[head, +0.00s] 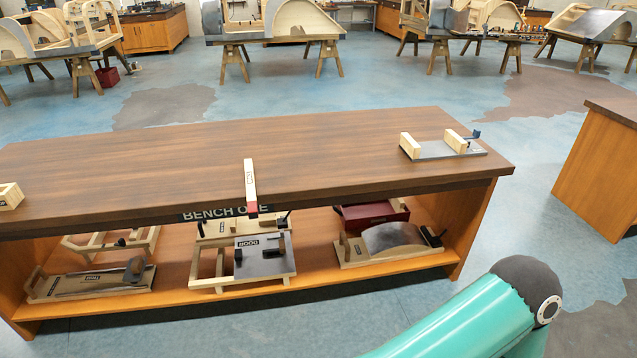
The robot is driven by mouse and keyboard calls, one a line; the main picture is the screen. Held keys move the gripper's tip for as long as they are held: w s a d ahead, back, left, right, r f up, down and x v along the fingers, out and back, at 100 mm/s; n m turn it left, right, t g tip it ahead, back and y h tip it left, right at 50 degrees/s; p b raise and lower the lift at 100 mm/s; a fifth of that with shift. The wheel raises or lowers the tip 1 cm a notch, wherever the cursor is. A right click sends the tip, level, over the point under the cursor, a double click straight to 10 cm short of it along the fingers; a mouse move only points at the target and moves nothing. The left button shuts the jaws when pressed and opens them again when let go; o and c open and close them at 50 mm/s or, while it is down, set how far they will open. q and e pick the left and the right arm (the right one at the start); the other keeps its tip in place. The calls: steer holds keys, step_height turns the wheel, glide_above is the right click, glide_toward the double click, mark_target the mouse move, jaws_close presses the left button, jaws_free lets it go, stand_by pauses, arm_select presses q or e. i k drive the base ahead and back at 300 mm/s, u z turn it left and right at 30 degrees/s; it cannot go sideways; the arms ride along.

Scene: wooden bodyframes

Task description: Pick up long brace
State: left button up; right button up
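A slim pale wooden bar (249,180), which looks like the long brace, lies on the brown bench top (130,165). It points toward me and its near end, with a red tip, reaches the front edge above the "BENCH ONE" label. Whether it overhangs the edge is hard to tell. Neither of my grippers is in view. Only a teal link of my own arm shows at the lower right, apart from the bench.
A grey plate with two wooden blocks (442,147) sits at the bench's right end. A small wooden block (9,196) is at the left edge. Wooden fixtures (265,262) and a red box (368,217) fill the lower shelf. Most of the bench top is clear.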

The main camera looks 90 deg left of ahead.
mark_target(252, 198)
steer(key=z, duration=1.7)
steer(key=i, duration=0.1)
steer(key=u, duration=3.05)
steer(key=i, duration=0.25)
steer(key=u, duration=2.4)
steer(key=k, duration=0.4)
steer(key=u, duration=0.35)
steer(key=i, duration=1.3)
steer(key=z, duration=0.3)
